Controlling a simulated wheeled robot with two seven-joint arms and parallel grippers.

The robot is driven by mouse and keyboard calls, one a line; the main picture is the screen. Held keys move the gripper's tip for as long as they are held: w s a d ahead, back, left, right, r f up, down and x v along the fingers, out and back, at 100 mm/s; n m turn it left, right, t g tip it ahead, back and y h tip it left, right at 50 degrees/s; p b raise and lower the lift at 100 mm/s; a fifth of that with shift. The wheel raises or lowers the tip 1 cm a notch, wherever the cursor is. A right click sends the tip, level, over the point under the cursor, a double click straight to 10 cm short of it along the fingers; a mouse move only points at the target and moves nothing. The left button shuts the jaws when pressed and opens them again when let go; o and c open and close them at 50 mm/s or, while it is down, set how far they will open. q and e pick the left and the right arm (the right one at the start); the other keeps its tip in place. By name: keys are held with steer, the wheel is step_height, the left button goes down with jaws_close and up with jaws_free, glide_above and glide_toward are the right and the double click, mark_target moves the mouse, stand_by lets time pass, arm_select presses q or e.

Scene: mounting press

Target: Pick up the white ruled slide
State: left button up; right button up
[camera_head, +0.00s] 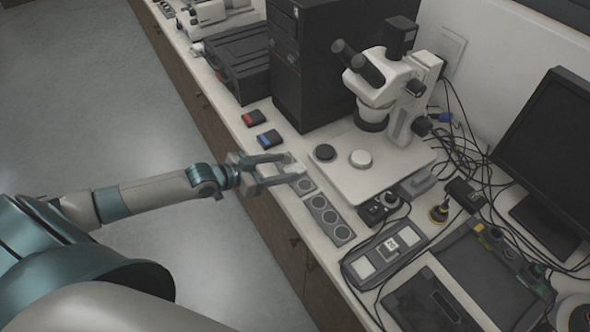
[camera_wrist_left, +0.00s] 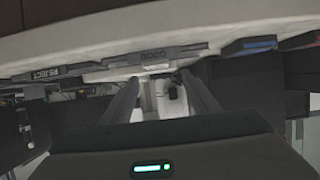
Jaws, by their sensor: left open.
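My left gripper (camera_head: 294,168) is open over the front edge of the counter, its fingers pointing toward the microscope. A small pale patch (camera_head: 297,168) shows at the fingertips; I cannot tell whether it is the white ruled slide. In the left wrist view the two fingers (camera_wrist_left: 163,85) stand apart, with a blurred white shape behind them that I cannot identify. Nothing is clearly held. A grey plate with round recesses (camera_head: 328,216) lies just beyond the gripper, nearer the picture's bottom. My right gripper is not in view.
The white microscope (camera_head: 385,90) stands behind the gripper on a pale base with a black disc (camera_head: 325,152) and a white disc (camera_head: 361,158). Red (camera_head: 255,118) and blue (camera_head: 269,138) labelled trays lie to the left. A control box (camera_head: 385,252) and cables crowd the right.

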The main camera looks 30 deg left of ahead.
mark_target(302, 165)
arm_select(q)
steer(key=shift+w+d+f+p, duration=0.15)
steer(key=shift+w+d+p, duration=0.2)
steer(key=shift+w+p, duration=0.15)
steer(key=p+x, duration=0.1)
steer(key=x, duration=0.2)
steer(key=shift+s+f, duration=0.15)
steer(key=shift+w+d+f, duration=0.25)
steer(key=shift+w+f, duration=0.05)
steer(key=shift+w, duration=0.1)
steer(key=c, duration=1.2)
